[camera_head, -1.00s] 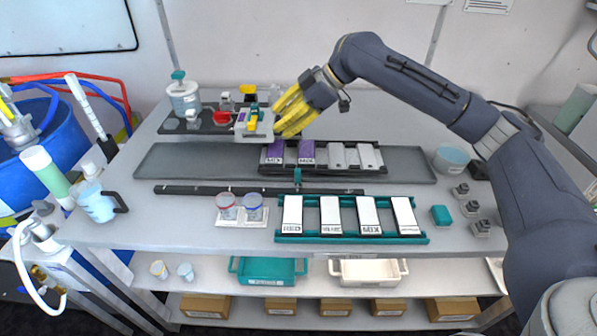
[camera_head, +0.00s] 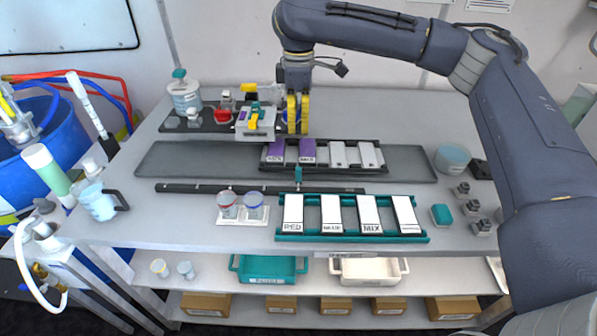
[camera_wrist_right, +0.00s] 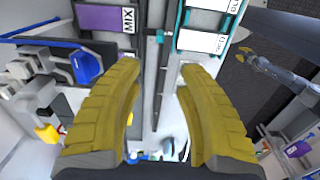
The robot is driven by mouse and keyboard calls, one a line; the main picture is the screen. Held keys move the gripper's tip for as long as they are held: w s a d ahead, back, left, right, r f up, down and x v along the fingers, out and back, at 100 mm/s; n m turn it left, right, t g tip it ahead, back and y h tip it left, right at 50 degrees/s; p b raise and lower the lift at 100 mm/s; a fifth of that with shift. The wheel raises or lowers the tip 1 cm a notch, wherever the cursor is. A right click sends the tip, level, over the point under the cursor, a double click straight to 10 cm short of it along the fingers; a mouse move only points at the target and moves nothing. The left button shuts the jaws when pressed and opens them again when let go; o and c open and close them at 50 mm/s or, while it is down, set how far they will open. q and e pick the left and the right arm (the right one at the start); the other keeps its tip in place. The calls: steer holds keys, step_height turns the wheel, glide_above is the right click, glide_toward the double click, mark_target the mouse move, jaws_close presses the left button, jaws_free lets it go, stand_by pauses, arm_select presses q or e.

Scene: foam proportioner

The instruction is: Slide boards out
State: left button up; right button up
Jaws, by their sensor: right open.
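Two purple boards (camera_head: 277,150) (camera_head: 307,151) with white labels lie in a black rack (camera_head: 320,168), left of two white boards (camera_head: 338,155) (camera_head: 369,156). Several white labelled boards (camera_head: 331,211) lie side by side in a teal rack (camera_head: 352,238) nearer the front. My right gripper (camera_head: 297,126) points down just behind the purple boards and hides a little behind it. In the right wrist view its yellow fingers (camera_wrist_right: 160,85) are apart and empty, with a purple board (camera_wrist_right: 103,18) labelled MIX ahead at upper left. What looks like my left gripper (camera_wrist_right: 247,54) shows small at the right there; its jaws are unclear.
A grey block device (camera_head: 255,121) with yellow and green parts stands close left of the right gripper. A dark bar (camera_head: 220,189) lies across the table. A teal bin (camera_head: 268,268) is on the shelf below.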

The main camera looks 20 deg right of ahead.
mark_target(299, 168)
step_height(299, 168, down, 17)
steer(key=shift+f, duration=0.1)
stand_by(0.6)
jaws_close()
stand_by(0.3)
